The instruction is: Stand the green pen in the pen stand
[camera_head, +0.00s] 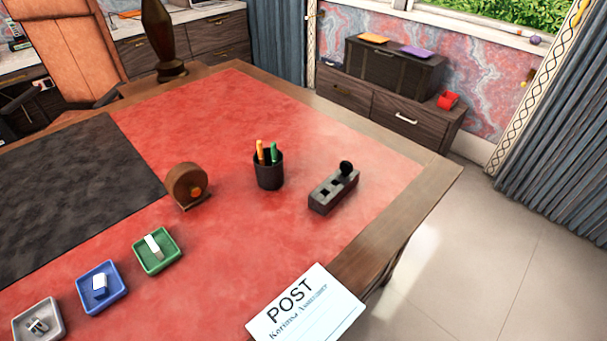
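The green pen (273,153) stands upright in a round black cup (269,176), with an orange pen (260,152) beside it. The lower parts of both pens are hidden inside the cup. To the right of the cup lies a dark grey block (320,207) with square holes in its top. A black round-knobbed thing (346,168) stands at the block's far end. I cannot tell for sure whether the cup or the block is the pen stand. My gripper is not in view.
A round brown wooden thing (186,186) stands left of the cup. Green (174,258), blue (122,301) and grey (58,331) trays holding small things line the lower left. A white POST card (330,312) lies at the front edge. Red desktop (340,135) around cup and block is clear.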

